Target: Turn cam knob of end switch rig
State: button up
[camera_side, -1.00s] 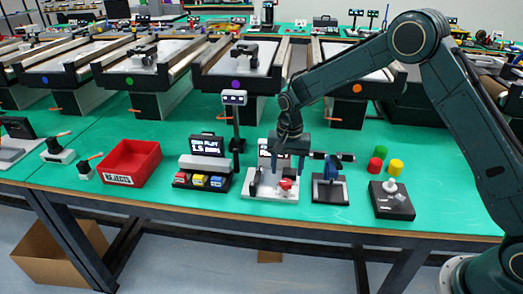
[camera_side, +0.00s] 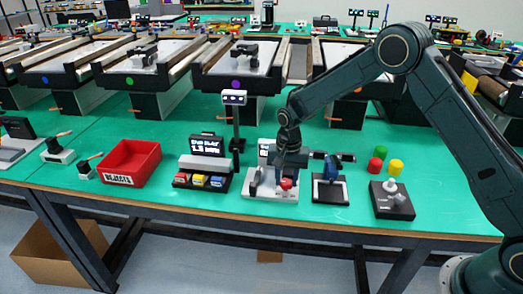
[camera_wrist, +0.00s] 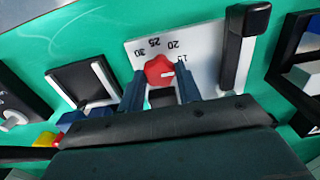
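The end switch rig (camera_side: 258,190) is a white plate with a red cam knob (camera_side: 286,184) near its front right. In the wrist view the red knob (camera_wrist: 157,68) sits beside the printed numbers 30, 25, 20 and 15 on the white plate (camera_wrist: 205,72). A white mark on the knob points to the right, a little below the 15. My gripper (camera_side: 288,170) is low over the knob. In the wrist view my gripper (camera_wrist: 160,82) has its blue fingers apart, one on each side of the knob. I cannot tell whether they touch it.
A black lever-like part (camera_wrist: 238,45) stands on the plate right of the knob in the wrist view. A blue-topped fixture (camera_side: 330,188) is close on the right, a display with coloured buttons (camera_side: 203,165) on the left. A red bin (camera_side: 130,165) stands farther left.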

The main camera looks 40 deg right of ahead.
jog(key=shift+n, duration=0.3)
jog(key=n, duration=0.8)
jog(key=shift+n, duration=0.3)
jog(key=n, duration=0.4)
jog(key=shift+n, duration=2.3)
jog(key=o, duration=1)
